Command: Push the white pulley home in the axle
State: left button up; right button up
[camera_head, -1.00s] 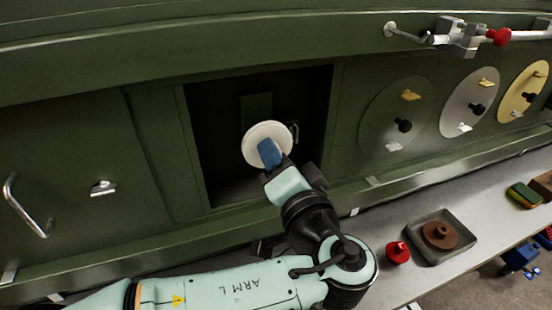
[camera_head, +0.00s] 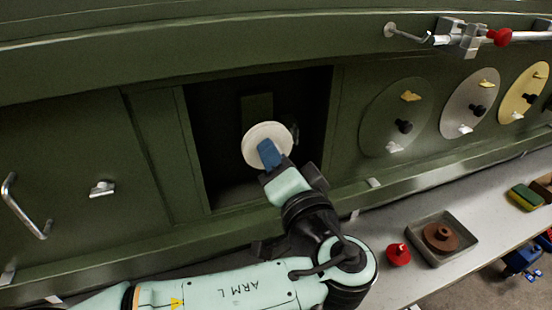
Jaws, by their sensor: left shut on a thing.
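The white pulley (camera_head: 256,146) is a round disc in the dark square opening of the green fuselage panel. My left gripper (camera_head: 270,153) reaches up from below, shut on the pulley, with a blue part of it in front of the disc. The axle is hidden behind the pulley, so I cannot tell how far the pulley sits on it. My right gripper does not show.
Round discs with knobs (camera_head: 397,118) are on the panel to the right. A shelf (camera_head: 400,225) below holds a red knobbed piece (camera_head: 398,254) and a grey tray (camera_head: 466,240) with a brown pulley.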

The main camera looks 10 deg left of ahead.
pick_arm(q)
jog(key=shift+x, duration=2.2)
jog(key=o, duration=1.1)
jog(key=shift+o, duration=0.2)
jog(key=shift+b+v, duration=0.45)
jog(key=shift+v, duration=0.7)
jog(key=shift+b+v, duration=0.35)
jog(key=shift+v, duration=1.05)
